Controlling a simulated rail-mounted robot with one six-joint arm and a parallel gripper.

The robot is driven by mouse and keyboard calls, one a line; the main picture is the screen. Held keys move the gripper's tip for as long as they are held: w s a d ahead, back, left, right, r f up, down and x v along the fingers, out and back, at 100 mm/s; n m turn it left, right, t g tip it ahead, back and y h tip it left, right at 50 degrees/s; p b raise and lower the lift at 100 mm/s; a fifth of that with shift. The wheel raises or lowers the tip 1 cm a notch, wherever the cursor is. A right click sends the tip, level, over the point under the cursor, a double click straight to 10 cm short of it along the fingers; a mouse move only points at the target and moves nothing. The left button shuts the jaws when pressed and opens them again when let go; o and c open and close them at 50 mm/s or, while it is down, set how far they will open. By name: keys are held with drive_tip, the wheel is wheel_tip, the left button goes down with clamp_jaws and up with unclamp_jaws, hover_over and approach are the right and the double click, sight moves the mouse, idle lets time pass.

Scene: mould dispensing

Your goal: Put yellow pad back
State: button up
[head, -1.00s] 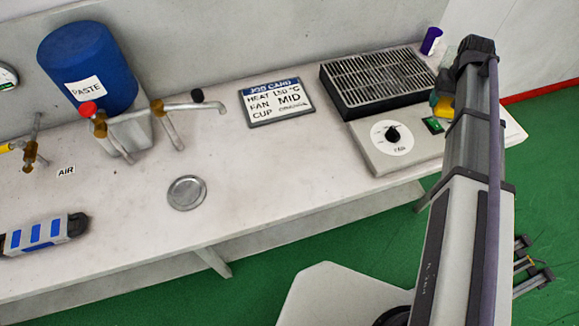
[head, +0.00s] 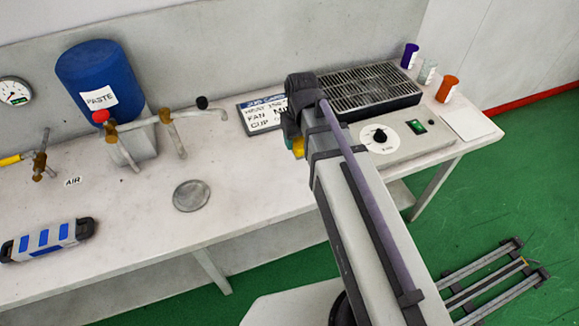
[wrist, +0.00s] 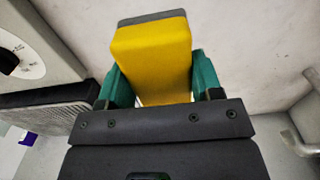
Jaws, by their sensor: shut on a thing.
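My gripper (wrist: 160,76) has green fingers and is shut on the yellow pad (wrist: 152,50), a yellow block with a grey layer along its far edge. In the head view only a small bit of the yellow pad (head: 298,147) shows beside my arm's end, between the job card and the heater unit. My arm hides most of the gripper there. In the wrist view the pad is over a pale surface; I cannot tell its height above the table.
A heater box (head: 409,146) with a dial and black grille (head: 375,92) stands right of my gripper. Left are the job card (head: 262,116), taps, blue paste tank (head: 97,80), metal disc (head: 191,196) and blue-striped block (head: 47,241). The front-middle table is clear.

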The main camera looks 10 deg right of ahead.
sight(298, 166)
wheel_tip(298, 166, down, 10)
drive_tip(key=b, duration=0.8)
drive_tip(key=shift+r, duration=0.55)
drive_tip(key=shift+f, duration=0.3)
drive_tip(key=o, duration=0.9)
drive_tip(key=shift+r, duration=0.1)
